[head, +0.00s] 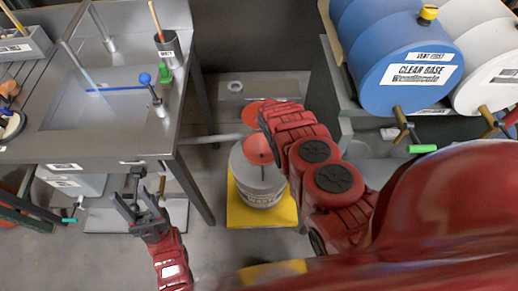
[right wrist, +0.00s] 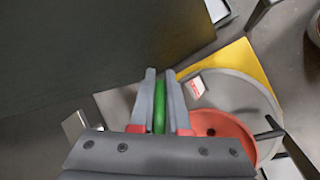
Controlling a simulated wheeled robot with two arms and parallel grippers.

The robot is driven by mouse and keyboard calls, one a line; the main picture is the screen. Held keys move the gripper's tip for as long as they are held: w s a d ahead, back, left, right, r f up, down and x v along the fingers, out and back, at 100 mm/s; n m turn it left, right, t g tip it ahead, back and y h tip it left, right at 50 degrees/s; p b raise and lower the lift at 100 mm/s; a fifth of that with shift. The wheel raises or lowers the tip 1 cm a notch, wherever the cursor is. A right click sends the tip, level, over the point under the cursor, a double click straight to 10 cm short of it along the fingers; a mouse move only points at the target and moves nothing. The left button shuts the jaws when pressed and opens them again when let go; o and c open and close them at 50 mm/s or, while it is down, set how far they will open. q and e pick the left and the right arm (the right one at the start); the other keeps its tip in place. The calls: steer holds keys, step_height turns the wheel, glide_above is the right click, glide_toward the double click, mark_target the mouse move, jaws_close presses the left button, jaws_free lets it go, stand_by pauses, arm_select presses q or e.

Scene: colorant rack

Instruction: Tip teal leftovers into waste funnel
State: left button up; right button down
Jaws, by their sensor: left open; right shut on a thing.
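The waste drum (head: 262,190) is a grey drum with a lettered band on a yellow mat, with a red funnel (head: 257,150) on its top. In the right wrist view the red funnel (right wrist: 228,132) and the drum lid (right wrist: 250,92) lie to the right of the fingers. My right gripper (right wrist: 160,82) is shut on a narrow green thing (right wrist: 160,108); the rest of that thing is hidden. The head view does not show the right fingers clearly behind my arm. My left gripper (head: 134,192) is open and empty, by the bench's front edge. No teal liquid is visible.
A steel bench (head: 100,125) with a sink stands at left, holding a dark cup (head: 168,50). At right, a blue CLEAR BASE drum (head: 405,60) and white drums lie on a rack with taps. The yellow mat (head: 240,215) lies on open floor between them.

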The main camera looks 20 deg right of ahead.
steer(key=shift+d+f+y+b, duration=1.65)
steer(key=shift+y+b, duration=0.65)
steer(key=shift+b, duration=5.65)
step_height(320, 180, up, 17)
steer(key=y+p, duration=0.2)
steer(key=p, duration=1)
steer(key=shift+w+d+g, duration=0.2)
steer(key=shift+w+g, duration=0.1)
steer(key=shift+w+r, duration=0.1)
